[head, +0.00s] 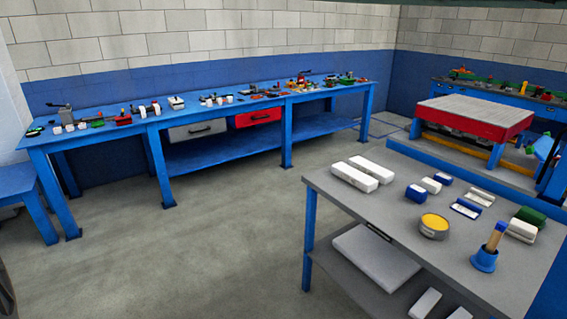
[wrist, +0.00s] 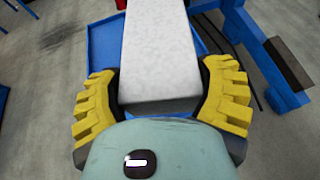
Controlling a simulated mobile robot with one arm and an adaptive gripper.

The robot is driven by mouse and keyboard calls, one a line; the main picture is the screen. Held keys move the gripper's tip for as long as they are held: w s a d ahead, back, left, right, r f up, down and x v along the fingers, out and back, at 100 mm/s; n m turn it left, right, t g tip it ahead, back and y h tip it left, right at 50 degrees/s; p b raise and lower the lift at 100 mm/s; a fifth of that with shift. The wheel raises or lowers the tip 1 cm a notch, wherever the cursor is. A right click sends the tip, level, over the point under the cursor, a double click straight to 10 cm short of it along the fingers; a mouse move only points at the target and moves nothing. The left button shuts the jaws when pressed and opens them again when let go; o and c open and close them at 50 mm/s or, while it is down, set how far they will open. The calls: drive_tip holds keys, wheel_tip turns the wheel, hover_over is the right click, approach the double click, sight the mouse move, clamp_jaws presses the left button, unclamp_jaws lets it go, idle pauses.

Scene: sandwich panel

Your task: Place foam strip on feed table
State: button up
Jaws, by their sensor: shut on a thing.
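My gripper (wrist: 162,78) shows in the wrist view, its yellow ribbed fingers shut on a white foam strip (wrist: 156,42). The strip lies between the fingers and extends away toward the top of the picture, where its far end is cut off. A blue surface (wrist: 103,45) with a rim lies below the strip; I cannot tell the gap between them. My gripper is not in the head view. There, a table with a grey top and red sides (head: 477,122) stands at the back right. I cannot tell for sure whether it is the feed table.
A grey workbench (head: 330,190) at the front right carries two white blocks (head: 362,173), a yellow-topped tin (head: 434,226), a brush in a blue cup (head: 485,258) and several small blocks. A long blue bench (head: 220,96) with tools lines the wall. The floor (head: 200,240) between is clear.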

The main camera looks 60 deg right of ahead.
drive_tip(key=w+d+r+m+t+h+p, duration=0.1)
drive_tip(key=w+d+r+m+t+h, duration=0.15)
drive_tip(key=w+d+r, duration=0.5)
drive_tip(key=w+d+r+m+t+h+p, duration=0.1)
drive_tip(key=w+d+r+m+t+h, duration=0.25)
drive_tip(key=d, duration=0.65)
drive_tip(key=d+r+m+h+p, duration=0.1)
drive_tip(key=d+r+m+h, duration=0.25)
drive_tip(key=d, duration=0.45)
drive_tip(key=d+r+m+h+p, duration=0.2)
drive_tip(key=d+r, duration=0.2)
drive_tip(key=d, duration=0.4)
wheel_tip(320, 180, up, 38)
drive_tip(key=p, duration=3.7)
drive_tip(key=shift+w+a+f, duration=0.15)
drive_tip(key=shift+w+a, duration=0.1)
drive_tip(key=shift+w, duration=0.15)
